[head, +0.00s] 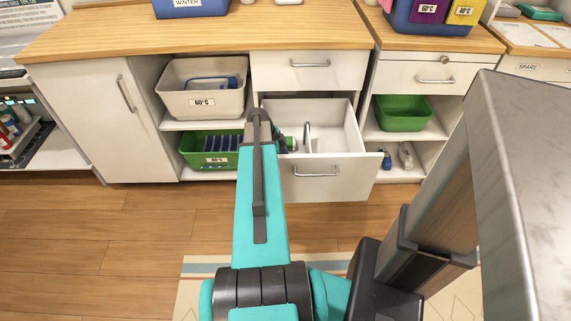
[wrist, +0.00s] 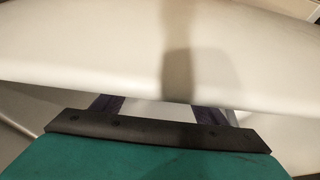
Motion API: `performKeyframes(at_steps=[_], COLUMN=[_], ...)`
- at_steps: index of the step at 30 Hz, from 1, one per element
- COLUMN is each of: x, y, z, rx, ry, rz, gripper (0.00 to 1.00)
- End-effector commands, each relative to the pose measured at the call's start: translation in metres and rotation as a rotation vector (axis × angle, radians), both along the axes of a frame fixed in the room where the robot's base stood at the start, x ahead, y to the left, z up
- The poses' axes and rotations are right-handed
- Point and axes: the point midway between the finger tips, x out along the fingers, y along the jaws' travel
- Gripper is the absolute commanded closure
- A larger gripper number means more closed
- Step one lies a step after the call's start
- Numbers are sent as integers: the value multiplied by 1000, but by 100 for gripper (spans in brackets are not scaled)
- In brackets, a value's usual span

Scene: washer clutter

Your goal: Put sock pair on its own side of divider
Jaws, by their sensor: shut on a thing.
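An open white drawer (head: 340,138) sits below a shut one in the head view. A pale upright divider (head: 308,137) stands inside it, with bare floor to its right. My gripper (head: 290,144) is at the drawer's left part, left of the divider and mostly behind my arm. The wrist view shows my gripper (wrist: 160,112) from behind its dark bar, shut on the sock pair. Dark purplish patches show beside the bar, but I cannot tell the sock pair's shape. A blurred white surface fills most of that view and hides what lies beyond.
Left of the drawer, a grey 60°C bin (head: 203,104) stands above a green bin (head: 193,148) on shelves. Another green bin (head: 404,112) is on the right shelf. The wooden counter (head: 200,38) overhangs the drawer. The wooden floor (head: 110,225) at left is clear.

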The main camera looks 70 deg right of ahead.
Motion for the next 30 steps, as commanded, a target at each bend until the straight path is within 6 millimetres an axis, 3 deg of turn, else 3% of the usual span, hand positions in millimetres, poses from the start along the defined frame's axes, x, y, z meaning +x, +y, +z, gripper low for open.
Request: performKeyframes(at_steps=[12,13,16,30], x=[0,0,0,2], y=[0,0,0,1], z=[-3,-3,-3,2], rx=[0,0,0,-1], ry=[0,0,0,0], rz=[0,1,1,1], gripper=[60,29,12,12])
